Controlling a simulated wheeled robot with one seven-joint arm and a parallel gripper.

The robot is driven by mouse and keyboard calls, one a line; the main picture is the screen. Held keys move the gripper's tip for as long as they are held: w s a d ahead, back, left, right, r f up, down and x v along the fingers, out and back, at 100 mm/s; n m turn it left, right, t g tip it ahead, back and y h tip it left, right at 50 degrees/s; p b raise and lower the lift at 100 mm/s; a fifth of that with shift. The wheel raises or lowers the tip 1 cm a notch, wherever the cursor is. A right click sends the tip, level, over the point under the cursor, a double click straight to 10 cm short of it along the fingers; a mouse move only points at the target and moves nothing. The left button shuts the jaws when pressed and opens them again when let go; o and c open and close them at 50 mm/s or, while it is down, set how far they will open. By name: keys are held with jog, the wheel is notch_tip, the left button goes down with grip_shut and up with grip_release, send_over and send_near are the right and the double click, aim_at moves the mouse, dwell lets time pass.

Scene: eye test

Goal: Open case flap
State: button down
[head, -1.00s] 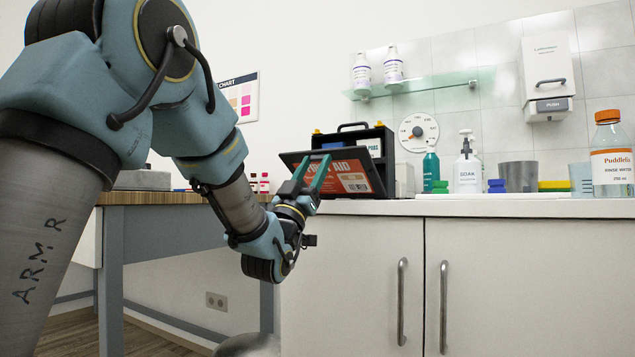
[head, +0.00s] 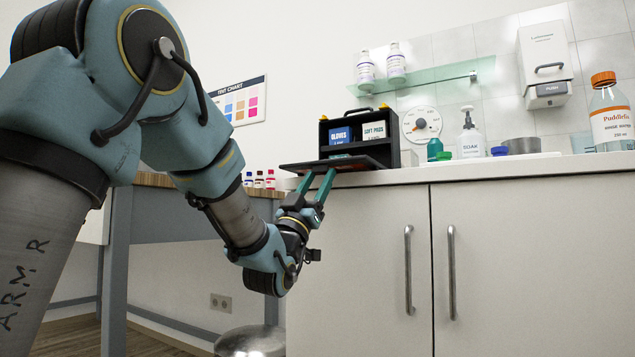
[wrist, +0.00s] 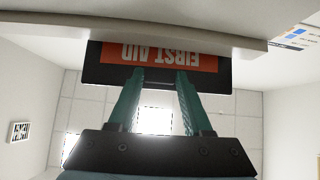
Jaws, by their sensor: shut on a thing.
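The black first aid case (head: 388,130) stands on the counter, its front open. Inside are a blue box marked GLOVES (head: 340,136) and a box marked LOFT PADS (head: 374,131). The case flap (head: 352,163) is folded down, near level, at the counter's front edge. In the wrist view its orange FIRST AID label (wrist: 160,55) appears upside down. My gripper (head: 321,178) is at the flap's outer edge, in front of the counter and below the case. Its green fingers (wrist: 160,75) are shut on the flap; the exact contact is hard to see.
The white counter (head: 480,172) has cupboard doors with handles (head: 409,270) below. A white dial (head: 421,125), a pump bottle (head: 469,135) and an orange-capped bottle (head: 611,115) stand to the right. Small bottles (head: 259,180) stand on the wooden table at left.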

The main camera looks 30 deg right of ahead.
jog(key=shift+d+f, duration=0.15)
jog(key=shift+f, duration=0.1)
jog(key=c, duration=0.6)
grip_release()
jog(key=shift+o, duration=1.4)
jog(key=shift+r, duration=0.15)
jog(key=p+v, duration=0.2)
jog(key=v, duration=0.9)
